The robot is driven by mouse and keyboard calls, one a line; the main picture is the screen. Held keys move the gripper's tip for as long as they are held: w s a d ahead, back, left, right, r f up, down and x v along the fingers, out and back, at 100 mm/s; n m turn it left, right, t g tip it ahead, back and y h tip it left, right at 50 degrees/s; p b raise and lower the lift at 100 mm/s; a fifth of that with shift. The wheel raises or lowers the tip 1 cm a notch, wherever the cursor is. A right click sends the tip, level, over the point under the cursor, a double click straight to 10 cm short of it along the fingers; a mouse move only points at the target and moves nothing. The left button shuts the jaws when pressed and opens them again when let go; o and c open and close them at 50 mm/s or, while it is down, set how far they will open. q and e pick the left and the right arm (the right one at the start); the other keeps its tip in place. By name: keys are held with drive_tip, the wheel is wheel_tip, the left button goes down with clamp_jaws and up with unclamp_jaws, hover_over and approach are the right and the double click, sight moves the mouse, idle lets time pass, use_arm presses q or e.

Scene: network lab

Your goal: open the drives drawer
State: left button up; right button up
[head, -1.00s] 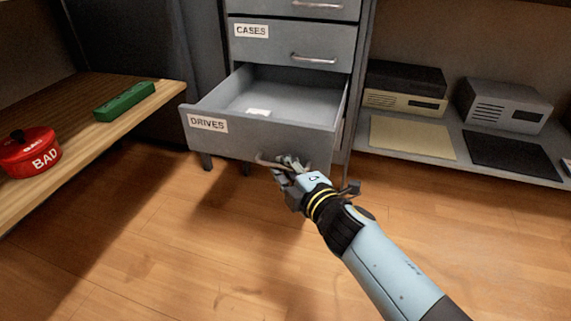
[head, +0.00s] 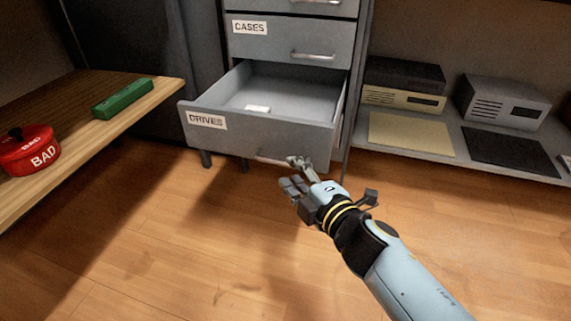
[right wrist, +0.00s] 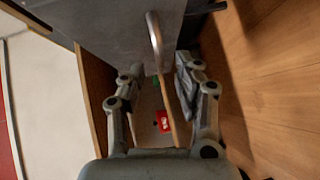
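The drives drawer (head: 240,138) is pulled well out of the grey cabinet, and its inside shows. A small white item (head: 258,108) lies on its floor. Its metal handle (head: 270,159) is on the front, partly hidden behind my right gripper. My right gripper (head: 291,174) is just in front of the drawer front, its fingers spread. In the right wrist view the fingers (right wrist: 155,85) stand apart with nothing gripped, and the handle (right wrist: 155,36) is ahead of the fingertips. My left gripper is not in view.
The closed cases drawer (head: 275,45) is above. A wooden bench at left (head: 120,95) holds a red pot marked BAD (head: 30,155) and a green block (head: 123,100). A grey shelf at right (head: 400,149) holds boxes and flat panels. Wooden floor in front is clear.

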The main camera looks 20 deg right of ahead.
drive_tip(key=v, duration=0.7)
